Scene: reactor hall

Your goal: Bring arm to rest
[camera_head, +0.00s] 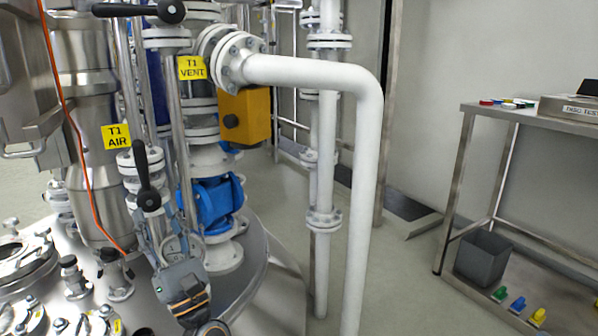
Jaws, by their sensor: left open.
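My left gripper (166,240) shows at the lower left, in front of the reactor vessel's lid (238,300). Its grey wrist comes up from the bottom edge and its fingers point up and away. A black valve handle (147,180) stands upright just above the fingers, by the yellow "T1 AIR" tag (116,137). I cannot tell whether the fingers touch the handle or the pipe below it. My right gripper is not in view.
A second black handle (140,11) lies level at the top left, near the "T1 VENT" tag (192,68). A thick white pipe (366,200) bends down through the middle. A steel table (545,118) stands right, with a grey bin (483,257) on its lower shelf. Floor is clear between them.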

